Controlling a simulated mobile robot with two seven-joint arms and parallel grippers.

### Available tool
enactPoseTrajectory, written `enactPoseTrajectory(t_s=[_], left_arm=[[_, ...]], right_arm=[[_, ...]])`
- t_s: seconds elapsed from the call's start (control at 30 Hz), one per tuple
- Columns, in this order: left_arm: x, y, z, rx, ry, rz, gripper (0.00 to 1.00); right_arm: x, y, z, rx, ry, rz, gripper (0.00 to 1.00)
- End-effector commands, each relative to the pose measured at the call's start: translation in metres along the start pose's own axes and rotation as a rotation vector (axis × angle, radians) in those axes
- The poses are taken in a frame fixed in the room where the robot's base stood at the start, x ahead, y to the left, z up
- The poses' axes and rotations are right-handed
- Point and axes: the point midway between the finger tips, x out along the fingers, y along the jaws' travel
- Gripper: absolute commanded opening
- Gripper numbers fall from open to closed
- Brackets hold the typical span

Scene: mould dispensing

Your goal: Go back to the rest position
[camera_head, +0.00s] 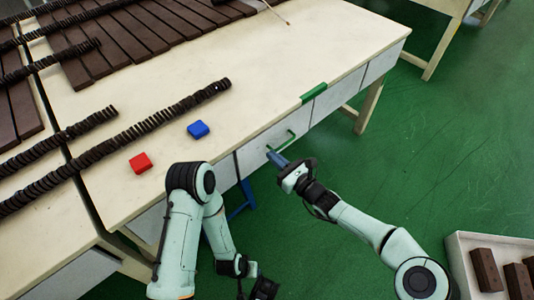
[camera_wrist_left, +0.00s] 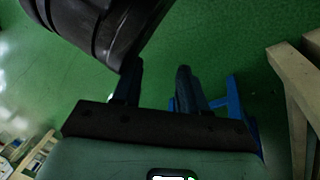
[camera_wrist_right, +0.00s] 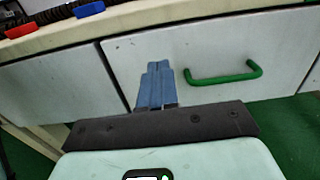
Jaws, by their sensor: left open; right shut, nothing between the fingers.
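My right gripper (camera_head: 277,159) is in front of the table's drawer row, its blue fingers together and empty. In the right wrist view its shut fingers (camera_wrist_right: 155,84) point at a white drawer front, left of a green handle (camera_wrist_right: 225,76). My left arm folds down in front of the table edge in the head view. Its gripper fingers are not clear there, near the bottom. In the left wrist view the left gripper (camera_wrist_left: 155,82) has its two fingers apart, with green floor between them and part of my dark arm link close above.
The table (camera_head: 260,90) holds a red block (camera_head: 140,163), a blue block (camera_head: 198,129), rows of dark round pieces (camera_head: 150,127) and dark bars (camera_head: 120,40). A white crate (camera_head: 459,262) with brown blocks stands at bottom right. Green floor (camera_head: 450,140) is free to the right.

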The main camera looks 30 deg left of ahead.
Motion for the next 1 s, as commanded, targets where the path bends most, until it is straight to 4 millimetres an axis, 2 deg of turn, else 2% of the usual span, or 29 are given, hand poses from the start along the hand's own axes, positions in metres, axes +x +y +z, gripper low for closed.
enactPoseTrajectory(t_s=[0.03, 0.17, 0.33, 0.5, 0.8, 0.9, 0.97, 1.0], left_arm=[[-0.010, 0.007, -0.009, 0.007, 0.030, 0.012, 0.43], [-0.022, 0.020, -0.026, 0.019, 0.084, 0.035, 0.43], [-0.029, 0.024, -0.018, 0.024, 0.062, 0.040, 0.43], [-0.032, 0.025, -0.010, 0.025, 0.040, 0.041, 0.43], [-0.032, 0.025, -0.009, 0.026, 0.036, 0.040, 0.43], [-0.032, 0.025, -0.009, 0.026, 0.036, 0.040, 0.43], [-0.032, 0.025, -0.009, 0.025, 0.036, 0.040, 0.43], [-0.032, 0.025, -0.009, 0.025, 0.036, 0.040, 0.43]], right_arm=[[-0.017, -0.001, 0.003, 0.001, 0.005, -0.004, 0.00], [-0.048, -0.001, 0.003, 0.001, 0.004, -0.003, 0.00], [-0.077, -0.001, 0.001, 0.001, 0.005, -0.004, 0.00], [-0.092, -0.001, 0.000, 0.000, 0.005, -0.002, 0.00], [-0.095, 0.000, -0.002, -0.001, 0.007, 0.000, 0.00], [-0.100, 0.006, -0.016, -0.020, 0.053, 0.021, 0.00], [-0.108, 0.015, -0.035, -0.046, 0.118, 0.052, 0.00], [-0.116, 0.023, -0.054, -0.074, 0.178, 0.081, 0.00]])
